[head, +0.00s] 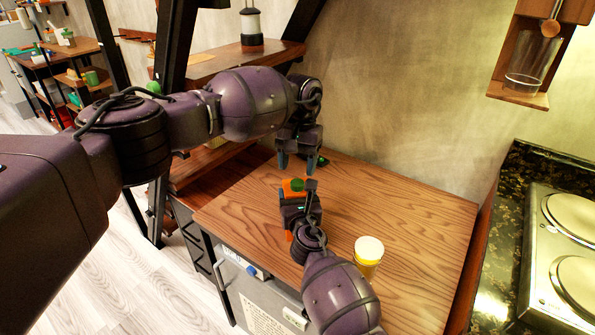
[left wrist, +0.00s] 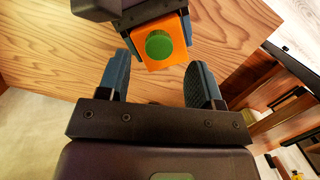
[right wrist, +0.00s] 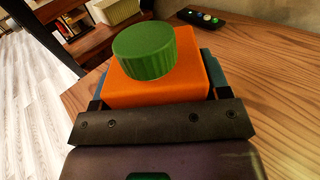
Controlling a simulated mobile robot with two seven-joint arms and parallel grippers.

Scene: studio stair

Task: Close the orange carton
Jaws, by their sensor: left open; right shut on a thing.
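The orange carton (head: 288,192) stands on the wooden worktop, upright as far as I can see. My right gripper (head: 300,205) is shut on its body. A round green cap (head: 298,184) sits on top of the carton; the right wrist view shows the cap (right wrist: 143,55) on the orange carton top (right wrist: 190,80). I cannot tell whether it is tight. My left gripper (head: 298,164) is open and empty, pointing down just above and behind the carton. In the left wrist view the cap (left wrist: 160,45) lies beyond the open fingertips, apart from them.
A yellow jar with a white lid (head: 368,250) stands right of my right gripper. A dark remote (right wrist: 200,17) lies at the back of the worktop (head: 420,215). A stove (head: 560,240) is at far right. A lantern (head: 251,25) stands on the shelf behind.

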